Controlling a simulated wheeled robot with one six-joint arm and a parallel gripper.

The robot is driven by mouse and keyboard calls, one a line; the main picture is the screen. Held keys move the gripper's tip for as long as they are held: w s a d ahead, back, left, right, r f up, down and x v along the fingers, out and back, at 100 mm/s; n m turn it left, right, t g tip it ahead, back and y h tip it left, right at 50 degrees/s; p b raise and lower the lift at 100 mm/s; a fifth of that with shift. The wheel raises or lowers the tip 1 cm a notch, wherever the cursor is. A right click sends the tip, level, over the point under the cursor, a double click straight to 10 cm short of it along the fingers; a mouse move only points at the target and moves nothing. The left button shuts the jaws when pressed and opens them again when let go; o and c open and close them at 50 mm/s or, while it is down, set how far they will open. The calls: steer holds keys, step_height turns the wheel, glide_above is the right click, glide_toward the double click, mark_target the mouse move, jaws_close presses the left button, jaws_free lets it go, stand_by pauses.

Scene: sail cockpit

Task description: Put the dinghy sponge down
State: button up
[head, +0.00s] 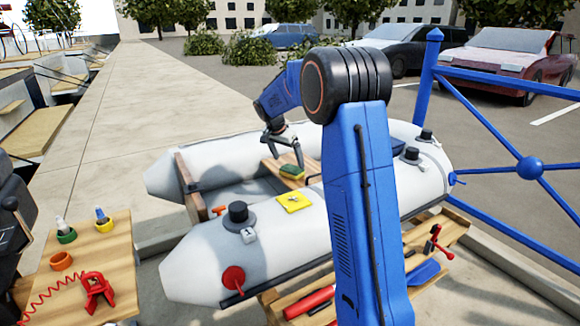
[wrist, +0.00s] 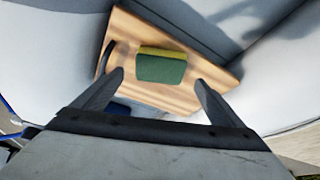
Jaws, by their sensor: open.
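The dinghy sponge (wrist: 161,68), green with a yellow layer, lies on a wooden board (wrist: 120,45) that looks like the dinghy's seat. In the head view the sponge (head: 291,171) shows on the same board (head: 272,166), inside the grey inflatable dinghy (head: 230,265). My gripper (wrist: 160,82) is open, and in the wrist view its fingers stand apart on either side below the sponge, with clear board between them and it. In the head view my gripper (head: 286,160) is just above the sponge; the exact gap is hard to tell.
A yellow cloth or card (head: 295,202) lies on the near tube, beside a black fitting (head: 238,214). A wooden table (head: 98,252) at left holds small bottles and a red coiled-cord item (head: 95,292). A blue railing (head: 500,170) stands at right.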

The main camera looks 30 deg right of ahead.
steer(key=v, duration=0.6)
steer(key=s+a+r+n+t+y, duration=0.15)
steer(key=s+a, duration=0.25)
steer(key=s, duration=0.5)
steer(key=s+a+r+n, duration=0.3)
steer(key=s, duration=0.6)
steer(key=s+a+r+n+y, duration=0.15)
steer(key=s+a, duration=0.25)
steer(key=s, duration=0.5)
steer(key=s+a+f+n, duration=0.2)
steer(key=s+f, duration=0.1)
steer(key=s, duration=0.4)
steer(key=s+a+f+n+t, duration=0.1)
steer(key=s+a+f+n, duration=0.1)
steer(key=s, duration=0.6)
steer(key=s+a+f+n+y, duration=0.1)
steer(key=s+a+f+n, duration=0.1)
steer(key=s, duration=0.6)
step_height(320, 180, down, 2)
steer(key=shift+s+a+n, duration=0.2)
steer(key=shift+n, duration=0.3)
steer(key=shift+o, duration=0.7)
steer(key=shift+w+r+t, duration=0.1)
steer(key=shift+t, duration=0.15)
